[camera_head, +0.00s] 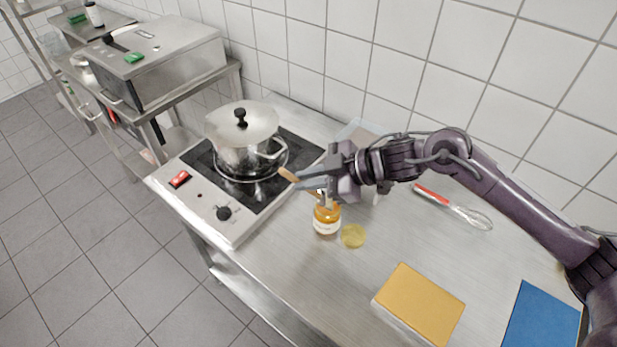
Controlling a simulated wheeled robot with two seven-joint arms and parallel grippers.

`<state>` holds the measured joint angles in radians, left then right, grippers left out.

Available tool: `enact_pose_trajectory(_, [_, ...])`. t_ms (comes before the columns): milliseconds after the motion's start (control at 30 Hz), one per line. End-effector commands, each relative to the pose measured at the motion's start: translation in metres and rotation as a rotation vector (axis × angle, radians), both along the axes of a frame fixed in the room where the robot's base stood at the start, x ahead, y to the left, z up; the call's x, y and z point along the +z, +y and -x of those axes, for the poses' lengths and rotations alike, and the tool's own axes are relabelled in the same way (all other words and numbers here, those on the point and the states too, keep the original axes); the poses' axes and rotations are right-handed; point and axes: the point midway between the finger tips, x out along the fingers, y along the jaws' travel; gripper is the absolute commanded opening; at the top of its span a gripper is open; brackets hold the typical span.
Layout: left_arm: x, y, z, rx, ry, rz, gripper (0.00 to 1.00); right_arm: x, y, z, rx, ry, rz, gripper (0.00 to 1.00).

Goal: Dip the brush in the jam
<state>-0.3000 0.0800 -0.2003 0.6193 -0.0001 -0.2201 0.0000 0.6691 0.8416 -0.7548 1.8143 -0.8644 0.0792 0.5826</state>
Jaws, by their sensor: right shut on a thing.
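My right gripper (312,184) reaches in from the right and is shut on the brush (288,174). The brush's light wooden end sticks out to the upper left of the fingers. Its other end is hidden by the fingers and the jar's top. The jam jar (326,218), with orange contents and a pale label, stands upright on the steel table just below the gripper. I cannot tell whether the brush is inside the jar or above it. A yellow lid (353,235) lies beside the jar. My left gripper is out of view.
A cooktop (194,200) with a lidded steel pot (240,150) stands left of the jar. A whisk (455,207) lies at right. A yellow-topped block (420,305) and a blue board (541,320) lie in front. The table (300,280) is clear between jar and front edge.

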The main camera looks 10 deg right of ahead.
Motion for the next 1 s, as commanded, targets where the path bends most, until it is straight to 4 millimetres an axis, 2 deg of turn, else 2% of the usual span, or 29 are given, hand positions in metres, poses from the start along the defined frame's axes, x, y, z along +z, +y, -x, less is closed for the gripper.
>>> enact_pose_trajectory(1000, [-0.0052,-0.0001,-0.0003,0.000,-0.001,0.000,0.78,-0.0088,0.0002,0.0000,0.000,0.000,0.000,0.00])
